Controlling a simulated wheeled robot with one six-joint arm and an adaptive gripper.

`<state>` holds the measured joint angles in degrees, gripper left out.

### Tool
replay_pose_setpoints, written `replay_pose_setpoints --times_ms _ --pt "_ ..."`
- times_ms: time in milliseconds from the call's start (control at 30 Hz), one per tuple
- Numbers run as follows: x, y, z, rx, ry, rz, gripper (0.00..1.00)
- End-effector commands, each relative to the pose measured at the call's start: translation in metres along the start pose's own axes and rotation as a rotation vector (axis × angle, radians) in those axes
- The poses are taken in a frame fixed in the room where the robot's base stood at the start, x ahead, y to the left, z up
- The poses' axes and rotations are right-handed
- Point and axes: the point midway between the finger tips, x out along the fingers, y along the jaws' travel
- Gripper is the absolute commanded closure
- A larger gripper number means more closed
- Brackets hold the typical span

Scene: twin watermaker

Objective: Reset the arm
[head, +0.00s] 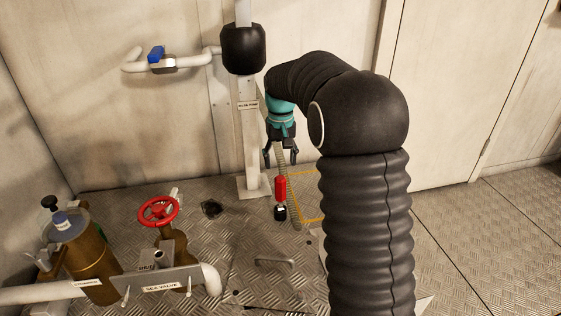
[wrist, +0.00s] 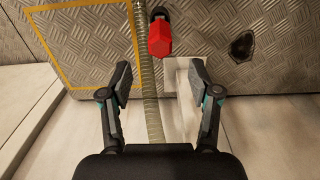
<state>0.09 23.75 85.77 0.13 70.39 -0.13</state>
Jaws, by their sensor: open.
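My arm, in a black ribbed sleeve, rises at the right of the head view and bends over to the left. My gripper (head: 281,156) hangs from its end, pointing down, with teal parts and dark fingers. The wrist view also shows my gripper (wrist: 160,84), with its two fingers wide apart and nothing held between them. A red-handled tool or lever (head: 280,188) with a black lower part stands below the gripper, apart from it. The red handle (wrist: 159,38) lies beyond the fingertips in the wrist view.
A white post (head: 250,150) and a ribbed hose (wrist: 150,95) are close to the gripper. A red handwheel (head: 158,210), a sea valve pipe (head: 165,280) and a brass cylinder (head: 88,262) stand at the lower left. The floor at right is clear.

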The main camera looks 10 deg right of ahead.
Motion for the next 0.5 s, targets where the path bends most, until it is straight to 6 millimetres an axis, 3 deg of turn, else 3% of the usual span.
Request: replay_pose_setpoints --times_ms 200,267,400,500 --pt "0.001 0.0 -0.005 0.0 0.022 0.0 0.38" --pt "0.011 0.0 -0.001 0.001 0.017 0.0 0.38" --pt "0.032 0.0 0.022 0.001 -0.008 0.001 0.38" --pt "0.028 0.0 0.046 0.001 0.0 0.001 0.38"
